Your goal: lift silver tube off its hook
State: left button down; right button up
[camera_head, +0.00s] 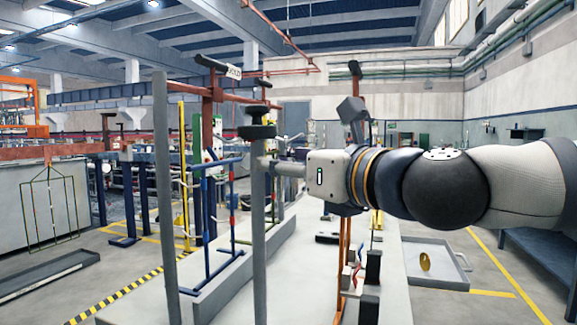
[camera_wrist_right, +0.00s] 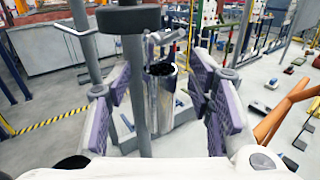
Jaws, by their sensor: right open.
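The silver tube (camera_wrist_right: 161,100) stands upright in the right wrist view, shiny, with a dark open top. A metal hook (camera_wrist_right: 165,38) shows just above it; whether they touch is unclear. My right gripper (camera_wrist_right: 163,76) is open, its purple-padded fingers on either side of the tube in that view, with a gap on each side. In the head view my right gripper (camera_head: 277,167) reaches in from the right to the rack, beside a grey post. The tube is not clearly seen there. My left gripper is not in view.
A grey post (camera_head: 258,230) with a black knob (camera_head: 256,131) stands close in front of the gripper. Another grey post (camera_head: 163,200) and a blue frame (camera_head: 207,215) stand left. A tray (camera_head: 437,263) with a yellow disc lies on the right.

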jog(key=shift+w+a, duration=0.15)
jog(key=shift+w, duration=0.05)
grip_shut()
jog(key=c, duration=0.9)
grip_release()
jog(key=shift+c, duration=0.2)
grip_shut()
jog(key=shift+s+d+r+p, duration=0.15)
jog(key=shift+d+r+p, duration=0.15)
jog(key=shift+r, duration=0.3)
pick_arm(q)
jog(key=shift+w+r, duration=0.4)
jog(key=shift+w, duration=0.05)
pick_arm(e)
jog(key=shift+f, duration=0.1)
